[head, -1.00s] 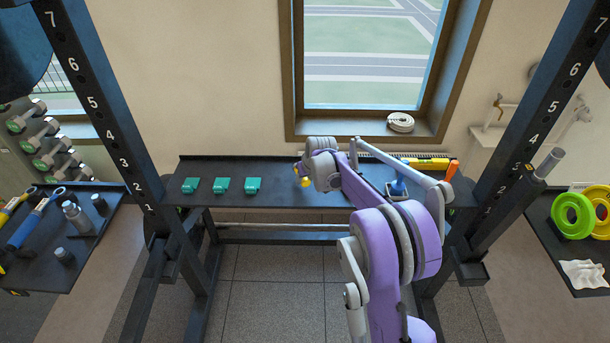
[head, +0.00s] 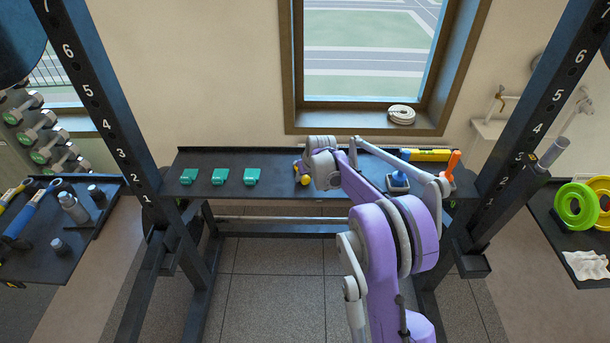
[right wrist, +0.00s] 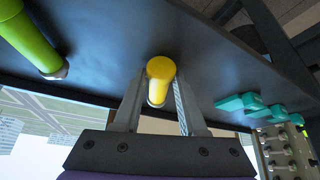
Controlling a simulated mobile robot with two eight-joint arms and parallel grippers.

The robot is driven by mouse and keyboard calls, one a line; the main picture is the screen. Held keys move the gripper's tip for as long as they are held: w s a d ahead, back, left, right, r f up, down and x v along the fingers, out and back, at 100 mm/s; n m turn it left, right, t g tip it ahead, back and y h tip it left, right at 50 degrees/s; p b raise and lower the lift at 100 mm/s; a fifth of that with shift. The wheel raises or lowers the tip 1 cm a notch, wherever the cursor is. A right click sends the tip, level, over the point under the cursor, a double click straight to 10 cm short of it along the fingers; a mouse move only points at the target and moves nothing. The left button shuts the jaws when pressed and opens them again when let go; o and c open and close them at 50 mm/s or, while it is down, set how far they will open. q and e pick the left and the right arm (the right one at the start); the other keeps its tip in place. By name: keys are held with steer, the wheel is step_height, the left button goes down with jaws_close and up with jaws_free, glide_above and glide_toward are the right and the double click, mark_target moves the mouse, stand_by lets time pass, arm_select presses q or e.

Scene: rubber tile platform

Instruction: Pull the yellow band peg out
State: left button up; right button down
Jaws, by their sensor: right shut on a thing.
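My right gripper (head: 300,171) reaches over the shelf of the rack, right of several teal pieces. In the right wrist view, its two fingers (right wrist: 157,110) are shut on the yellow band peg (right wrist: 160,70), a short yellow cylinder with a round end. The peg shows in the head view as a small yellow spot (head: 305,181) below the gripper. The gripper and wrist hide much of it, and I cannot tell whether it still sits in a hole. My left gripper is not in view.
Three teal pieces (head: 219,176) lie on the dark shelf (head: 270,190). A blue-topped object (head: 399,180), an orange upright piece (head: 452,163) and a yellow level (head: 427,155) are at its right. Numbered rack posts (head: 105,125) stand at both sides.

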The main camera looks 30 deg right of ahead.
steer(key=shift+c, duration=1.9)
jaws_free()
steer(key=d+v, duration=0.1)
steer(key=v, duration=0.9)
steer(key=shift+s+a+r, duration=0.2)
steer(key=shift+a+r, duration=0.2)
steer(key=shift+a, duration=0.1)
steer(key=shift+a, duration=0.1)
steer(key=s+a+r+n+p, duration=0.1)
steer(key=s+a+r+p, duration=0.25)
steer(key=s+a, duration=1.15)
steer(key=s+a+f, duration=0.2)
steer(key=s, duration=0.6)
steer(key=s+a+f+y+p, duration=0.1)
steer(key=s+a, duration=0.2)
steer(key=s, duration=0.5)
steer(key=shift+s+f+n, duration=0.2)
steer(key=shift+f+n, duration=0.15)
steer(key=shift+n, duration=0.05)
